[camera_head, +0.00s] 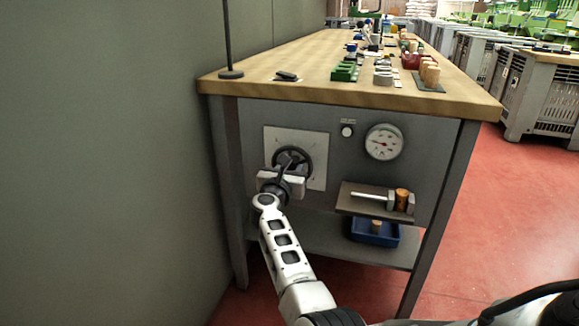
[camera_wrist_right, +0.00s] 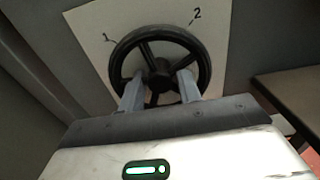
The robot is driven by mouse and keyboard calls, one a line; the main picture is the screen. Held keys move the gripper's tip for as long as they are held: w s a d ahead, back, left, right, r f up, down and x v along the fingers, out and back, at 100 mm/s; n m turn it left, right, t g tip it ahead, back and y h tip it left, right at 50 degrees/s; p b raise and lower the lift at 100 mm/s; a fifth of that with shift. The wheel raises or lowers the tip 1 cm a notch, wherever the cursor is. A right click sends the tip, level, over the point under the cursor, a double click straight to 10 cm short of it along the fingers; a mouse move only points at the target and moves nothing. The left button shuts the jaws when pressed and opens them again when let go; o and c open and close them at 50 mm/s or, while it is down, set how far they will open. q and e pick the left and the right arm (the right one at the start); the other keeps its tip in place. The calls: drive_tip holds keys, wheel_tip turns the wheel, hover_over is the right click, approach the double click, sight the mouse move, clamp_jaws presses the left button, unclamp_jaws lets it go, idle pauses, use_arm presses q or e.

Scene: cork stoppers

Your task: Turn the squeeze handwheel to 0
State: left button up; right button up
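The black handwheel (camera_head: 297,158) sits on a pale square plate (camera_head: 314,180) on the grey front panel under the workbench top. In the wrist view the handwheel (camera_wrist_right: 203,58) has a round rim, spokes and a central hub. The plate (camera_wrist_right: 112,22) shows a 1 at upper left and a 2 at upper right. My right gripper (camera_head: 284,176) is in front of the wheel. In the wrist view its fingers (camera_wrist_right: 160,88) are apart, one on each side below the hub, with a spoke between them. Contact is unclear. My left gripper is out of view.
A round gauge (camera_head: 384,142) and a small white button (camera_head: 347,131) are right of the wheel. Below them a small shelf (camera_head: 362,207) juts out with a cork piece on it. A blue bin (camera_head: 374,234) stands underneath. A grey wall (camera_head: 110,160) is close on the left.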

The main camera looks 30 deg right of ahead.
drive_tip(key=c, duration=0.7)
